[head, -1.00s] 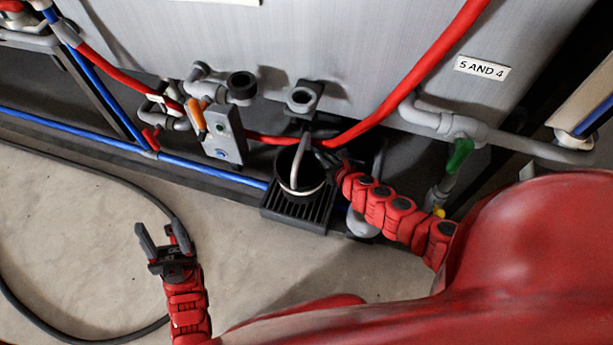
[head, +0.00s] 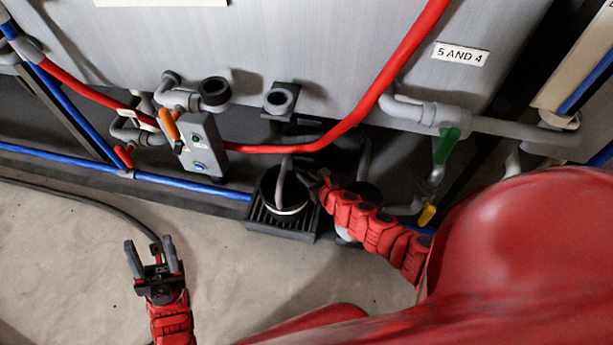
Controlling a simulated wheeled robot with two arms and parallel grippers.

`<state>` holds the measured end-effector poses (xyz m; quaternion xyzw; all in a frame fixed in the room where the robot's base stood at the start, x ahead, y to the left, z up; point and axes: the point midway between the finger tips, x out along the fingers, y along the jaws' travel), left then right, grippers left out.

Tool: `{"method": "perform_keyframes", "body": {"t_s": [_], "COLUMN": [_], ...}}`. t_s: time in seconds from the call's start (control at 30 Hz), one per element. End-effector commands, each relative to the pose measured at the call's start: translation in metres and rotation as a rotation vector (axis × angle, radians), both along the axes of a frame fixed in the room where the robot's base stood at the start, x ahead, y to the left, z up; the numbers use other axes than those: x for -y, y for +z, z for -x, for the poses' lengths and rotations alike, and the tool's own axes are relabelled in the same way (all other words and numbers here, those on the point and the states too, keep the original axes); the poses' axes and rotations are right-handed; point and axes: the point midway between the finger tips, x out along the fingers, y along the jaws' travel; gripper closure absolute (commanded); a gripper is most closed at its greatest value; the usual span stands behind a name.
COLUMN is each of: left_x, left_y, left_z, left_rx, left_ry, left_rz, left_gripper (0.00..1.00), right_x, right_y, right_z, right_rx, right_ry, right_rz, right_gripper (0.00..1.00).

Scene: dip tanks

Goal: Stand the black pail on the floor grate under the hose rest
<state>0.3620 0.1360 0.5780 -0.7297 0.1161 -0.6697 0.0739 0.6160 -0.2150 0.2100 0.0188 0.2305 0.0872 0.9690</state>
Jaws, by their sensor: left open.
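The black pail (head: 284,206) with a light band stands upright over the black slatted floor grate (head: 281,229). Its grey handle (head: 282,172) rises above the rim. The grey ring on a dark bracket (head: 281,98), apparently the hose rest, is on the tank wall above it. My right gripper (head: 309,178) is at the right side of the pail's rim, close to the handle. Its fingers are small and dark against the shadow, so its grip is unclear. My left gripper (head: 152,252) is open and empty above the bare floor, left of the pail.
A red hose (head: 335,135) runs across the tank front. A control box (head: 202,147) and blue pipe (head: 170,180) are left of the pail. Grey pipework with a green valve handle (head: 446,145) is at right. The floor at front left is clear except for a dark cable (head: 90,194).

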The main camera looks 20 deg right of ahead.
Motion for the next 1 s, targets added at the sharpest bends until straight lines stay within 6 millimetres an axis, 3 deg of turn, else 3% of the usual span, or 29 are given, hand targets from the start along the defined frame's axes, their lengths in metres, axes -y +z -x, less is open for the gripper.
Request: {"method": "perform_keyframes", "body": {"t_s": [0.1, 0.47, 1.0], "left_x": [0.000, -0.001, -0.014], "left_y": [0.000, 0.001, 0.031], "left_z": [0.000, 0.000, 0.005], "left_rx": [0.000, -0.017, -0.004], "left_ry": [0.000, 0.006, 0.036], "left_rz": [0.000, 0.000, 0.074], "left_gripper": [0.50, 0.50, 0.50], "right_x": [0.000, 0.001, 0.020], "right_y": [0.000, 0.006, 0.053], "right_z": [0.000, 0.003, 0.095], "right_rx": [0.000, -0.001, -0.001], "right_ry": [0.000, -0.001, -0.002], "right_rz": [0.000, 0.000, 0.000], "right_gripper": [0.59, 0.59, 0.59]}}
